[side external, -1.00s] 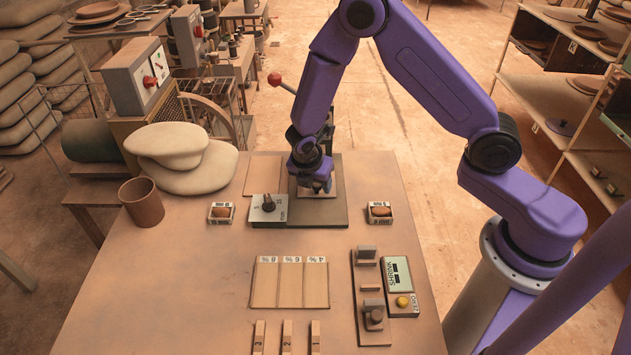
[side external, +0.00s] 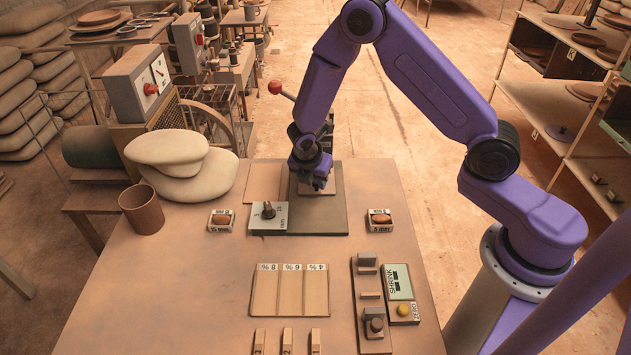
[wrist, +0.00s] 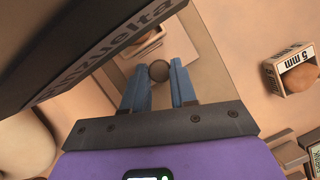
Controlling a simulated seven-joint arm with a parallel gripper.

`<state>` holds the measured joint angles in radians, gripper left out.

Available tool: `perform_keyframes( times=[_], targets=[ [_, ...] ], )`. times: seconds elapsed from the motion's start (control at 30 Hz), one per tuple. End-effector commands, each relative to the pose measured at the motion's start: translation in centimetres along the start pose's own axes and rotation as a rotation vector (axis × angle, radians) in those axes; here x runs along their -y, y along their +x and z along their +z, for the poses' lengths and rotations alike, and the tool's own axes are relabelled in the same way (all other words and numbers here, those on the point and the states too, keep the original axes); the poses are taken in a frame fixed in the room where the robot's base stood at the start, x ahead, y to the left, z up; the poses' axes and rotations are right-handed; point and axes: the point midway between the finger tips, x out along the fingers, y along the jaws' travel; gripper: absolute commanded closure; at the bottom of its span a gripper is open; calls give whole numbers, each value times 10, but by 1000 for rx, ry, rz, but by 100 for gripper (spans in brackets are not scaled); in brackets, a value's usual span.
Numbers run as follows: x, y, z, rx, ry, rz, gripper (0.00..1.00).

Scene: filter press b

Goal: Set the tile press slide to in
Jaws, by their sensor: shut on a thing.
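The tile press (wrist: 90,40) is a dark body with white lettering, seen large at the left of the wrist view. It stands on a grey-brown base plate (side external: 318,219); its lever has a red ball (side external: 275,87). My gripper (side external: 316,186) is low over that plate. In the wrist view my gripper (wrist: 158,78) has its two blue fingers on either side of a dark round knob (wrist: 158,71), closed on it. A pale brown slide part (wrist: 146,46) shows just beyond the knob. The side view mostly hides the knob behind my gripper.
Small labelled boxes sit to the left (side external: 221,221) and right (side external: 379,221). A cup (side external: 142,209) and stacked rounded slabs (side external: 185,165) are at left. The front left of the table is clear.

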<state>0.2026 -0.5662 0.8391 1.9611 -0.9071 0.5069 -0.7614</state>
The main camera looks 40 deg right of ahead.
Motion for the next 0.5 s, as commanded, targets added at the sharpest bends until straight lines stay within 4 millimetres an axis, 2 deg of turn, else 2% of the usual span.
perform_keyframes(
  times=[0.03,0.1,0.5],
  targets=[
    [0,0,0,0,-1,1,70],
    [0,0,0,0,-1,1,47],
    [0,-5,0,1,1,2,47]
  ],
)
